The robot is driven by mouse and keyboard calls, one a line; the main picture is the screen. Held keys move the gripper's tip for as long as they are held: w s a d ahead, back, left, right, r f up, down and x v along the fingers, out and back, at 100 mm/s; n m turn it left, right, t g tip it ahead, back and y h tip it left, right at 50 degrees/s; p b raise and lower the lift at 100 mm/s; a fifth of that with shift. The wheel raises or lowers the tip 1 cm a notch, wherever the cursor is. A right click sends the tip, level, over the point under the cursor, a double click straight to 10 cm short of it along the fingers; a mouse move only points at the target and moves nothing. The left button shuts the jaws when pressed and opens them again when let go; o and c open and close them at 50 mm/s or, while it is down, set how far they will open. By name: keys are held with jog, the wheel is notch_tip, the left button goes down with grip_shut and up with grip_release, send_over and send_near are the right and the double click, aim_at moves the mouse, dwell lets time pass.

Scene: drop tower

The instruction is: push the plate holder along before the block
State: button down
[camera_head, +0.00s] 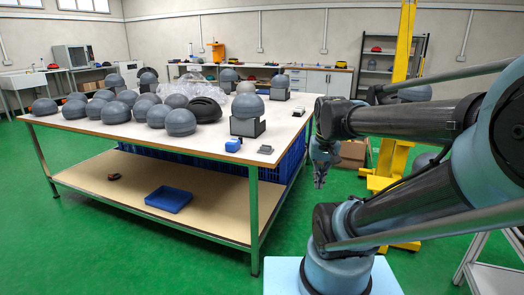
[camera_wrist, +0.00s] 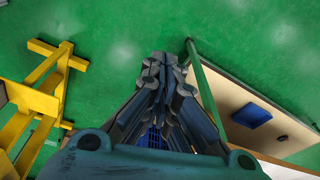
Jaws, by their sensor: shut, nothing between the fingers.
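A small blue block (camera_head: 233,145) sits near the front right edge of the table top. A small low grey piece (camera_head: 265,149) lies just right of it, apart from it, near the table corner; it may be the plate holder, but it is too small to tell. My gripper (camera_head: 320,183) hangs pointing down beyond the right edge of the table, apart from both. Its fingers are together and empty, as the wrist view (camera_wrist: 160,60) also shows. Neither small object can be made out in the wrist view.
The table (camera_head: 100,131) carries several grey domed helmets, one on a dark stand (camera_head: 247,127) behind the block. Its lower shelf holds a blue tray (camera_head: 169,199). A yellow column (camera_head: 402,60) stands right of my gripper. Green floor lies open around the table.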

aim_at(277, 139)
jog(key=w+a+r+m+g, duration=0.15)
jog(key=w+a+r, duration=0.25)
jog(key=w+a, duration=0.7)
jog(key=w+a+r+m, duration=0.2)
jog(key=w+a+r, duration=0.3)
jog(key=w+a, duration=0.6)
jog(key=f, duration=0.3)
jog(key=d+f, duration=0.1)
jog(key=f, duration=0.2)
jog(key=w+f, duration=0.1)
jog(key=f, duration=0.2)
jog(key=shift+d+f, duration=0.15)
jog(key=w, duration=0.1)
jog(key=w+d, duration=0.1)
jog(key=shift+w+f, duration=0.3)
jog(key=shift+f, duration=0.05)
jog(key=shift+w+d, duration=0.2)
jog(key=shift+w, duration=0.4)
jog(key=w+d, duration=0.2)
jog(key=w, duration=0.4)
jog(key=w+d, duration=0.2)
jog(key=w, duration=0.5)
jog(key=w+d, duration=0.3)
jog(key=w, duration=0.3)
jog(key=shift+w, duration=0.15)
